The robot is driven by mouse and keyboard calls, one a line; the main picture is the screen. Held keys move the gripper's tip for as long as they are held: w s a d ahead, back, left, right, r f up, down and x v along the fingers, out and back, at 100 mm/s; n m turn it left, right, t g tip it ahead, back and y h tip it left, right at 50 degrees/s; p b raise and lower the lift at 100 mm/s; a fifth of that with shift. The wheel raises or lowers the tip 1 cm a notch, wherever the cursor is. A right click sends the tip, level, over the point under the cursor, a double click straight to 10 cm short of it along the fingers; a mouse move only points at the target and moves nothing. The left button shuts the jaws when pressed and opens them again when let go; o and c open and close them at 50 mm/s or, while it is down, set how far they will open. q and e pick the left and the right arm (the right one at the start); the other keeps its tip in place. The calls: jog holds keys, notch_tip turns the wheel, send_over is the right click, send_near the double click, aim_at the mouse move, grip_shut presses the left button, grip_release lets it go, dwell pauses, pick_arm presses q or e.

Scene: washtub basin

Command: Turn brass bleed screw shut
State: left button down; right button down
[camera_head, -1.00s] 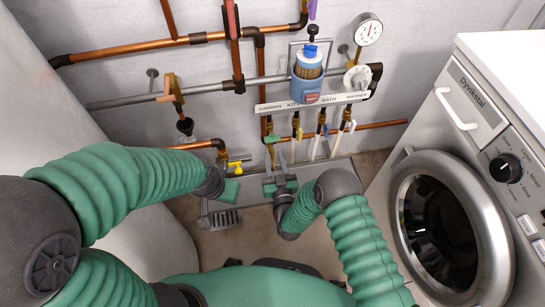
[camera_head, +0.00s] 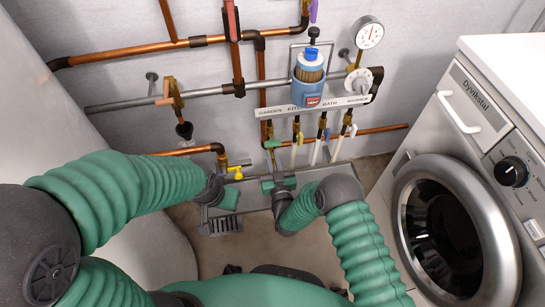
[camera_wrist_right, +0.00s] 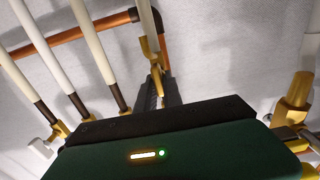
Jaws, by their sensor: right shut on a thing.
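My right gripper (camera_head: 274,166) is at the lower end of the leftmost white-labelled branch, under the word GARDEN. In the right wrist view, its dark fingers (camera_wrist_right: 155,92) are shut on a small brass part, which I take to be the brass bleed screw (camera_wrist_right: 154,71). The green gripper body hides much of the part, and its turn angle cannot be read.
A label rail (camera_head: 312,106) carries several branches with coloured levers. A blue filter (camera_head: 308,88), a gauge (camera_head: 369,33) and copper pipes (camera_head: 130,49) are above. A washing machine (camera_head: 455,145) stands at right.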

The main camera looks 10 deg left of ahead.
jog(key=shift+m, duration=0.4)
jog(key=m, duration=0.3)
jog(key=m+p, duration=0.1)
jog(key=shift+d+f+m, duration=0.1)
jog(key=shift+d+m, duration=0.15)
jog(key=shift+m, duration=0.05)
jog(key=shift+w+d+f+m+b, duration=0.1)
jog(key=shift+f+m, duration=0.1)
jog(key=shift+m, duration=1.9)
jog(key=shift+s+d+f+m+b, duration=0.1)
jog(key=shift+f+m, duration=0.15)
jog(key=shift+m, duration=1.85)
jog(key=shift+w+d+f+m+b, duration=0.1)
jog(key=shift+f+m, duration=0.1)
jog(key=shift+m, duration=1.9)
jog(key=c, duration=1.5)
grip_release()
jog(key=shift+d, duration=0.1)
